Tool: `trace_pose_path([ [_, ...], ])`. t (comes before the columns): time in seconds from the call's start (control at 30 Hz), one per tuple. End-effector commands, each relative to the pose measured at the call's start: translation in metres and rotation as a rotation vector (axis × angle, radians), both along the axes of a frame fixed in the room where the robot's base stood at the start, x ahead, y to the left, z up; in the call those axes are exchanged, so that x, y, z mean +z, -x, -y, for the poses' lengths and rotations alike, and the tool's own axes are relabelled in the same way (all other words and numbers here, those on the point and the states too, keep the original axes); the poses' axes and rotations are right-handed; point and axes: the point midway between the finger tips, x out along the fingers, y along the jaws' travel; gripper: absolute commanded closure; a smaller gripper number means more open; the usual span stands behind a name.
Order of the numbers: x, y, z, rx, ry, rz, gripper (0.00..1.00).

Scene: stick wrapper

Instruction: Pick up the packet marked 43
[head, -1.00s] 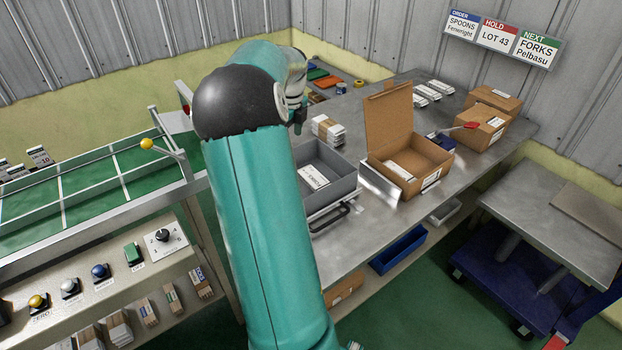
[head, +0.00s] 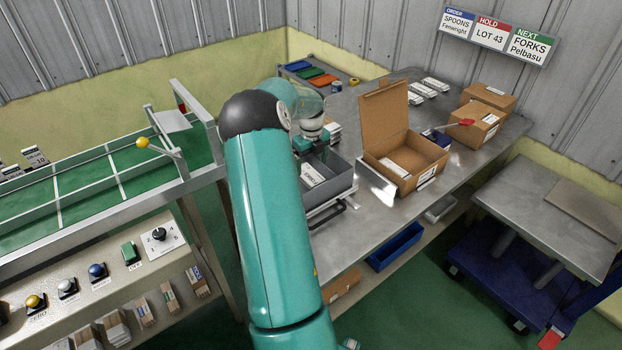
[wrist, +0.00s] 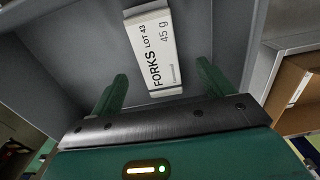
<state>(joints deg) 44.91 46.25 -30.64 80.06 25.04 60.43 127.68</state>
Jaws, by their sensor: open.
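The packet marked 43 (wrist: 152,50) is white with dark print reading "FORKS LOT 43 45 g" in the wrist view. It lies flat in the grey tray (wrist: 215,45), and in the head view it is a small white shape (head: 312,174) inside the same tray (head: 340,183). My gripper (wrist: 158,92) is open, its two green fingers on either side of the packet's near end in the picture. I cannot tell how high the fingers are above it. In the head view my gripper (head: 305,146) is over the tray's back part.
An open cardboard box (head: 430,155) stands right of the tray on the metal table (head: 350,240). Stacked packets (head: 334,130) sit just behind the tray. Closed cartons (head: 478,127) stand farther right. The tray's walls rise around the packet.

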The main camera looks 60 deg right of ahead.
Motion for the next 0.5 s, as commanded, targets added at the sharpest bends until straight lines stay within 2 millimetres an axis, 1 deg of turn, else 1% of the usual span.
trace_pose_path([
  [0.2,-0.032,0.002,-0.004,0.000,-0.003,-0.002,0.20],
  [0.3,-0.044,0.001,-0.004,0.000,-0.002,-0.001,0.20],
  [0.5,-0.047,0.001,-0.004,0.000,0.000,0.000,0.20],
])
